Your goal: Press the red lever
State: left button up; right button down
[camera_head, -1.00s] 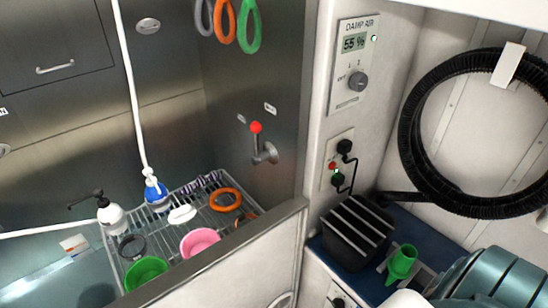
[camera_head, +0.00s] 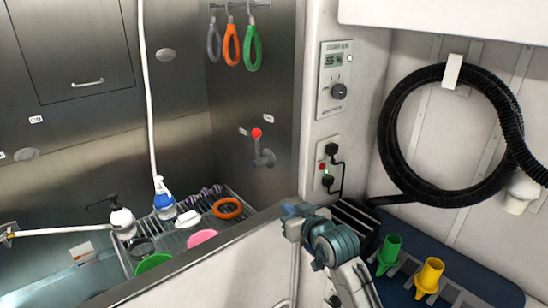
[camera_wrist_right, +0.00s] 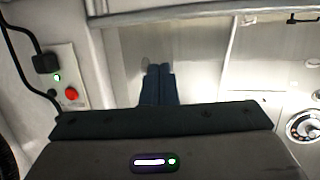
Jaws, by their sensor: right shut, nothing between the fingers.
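The red lever (camera_head: 256,133) has a red ball knob on a grey stem and a metal mount, on the steel side wall of the wash bay in the head view. Its knob points up. My right gripper (camera_head: 288,212) is below and to the right of the lever, near the bay's front rim and apart from the lever. In the right wrist view its dark fingers (camera_wrist_right: 157,84) are together and hold nothing. I cannot make out the lever in that view. My left gripper is not in view.
A wire rack (camera_head: 205,221) with bowls and bottles stands in the bay behind the front rim (camera_head: 215,257). Coloured loops (camera_head: 231,45) hang above. A socket panel with a red button (camera_head: 321,166) and a coiled black hose (camera_head: 385,130) are to the right.

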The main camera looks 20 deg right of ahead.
notch_tip(320, 180, up, 11)
jog(key=w+t+y, duration=0.1)
jog(key=w+t, duration=0.1)
jog(key=shift+t, duration=0.4)
jog(key=p, duration=0.4)
send_near(257, 142)
jog(key=w, duration=0.5)
jog(key=shift+w+a+f, duration=0.1)
jog(key=shift+w+a, duration=0.3)
jog(key=shift+w, duration=0.5)
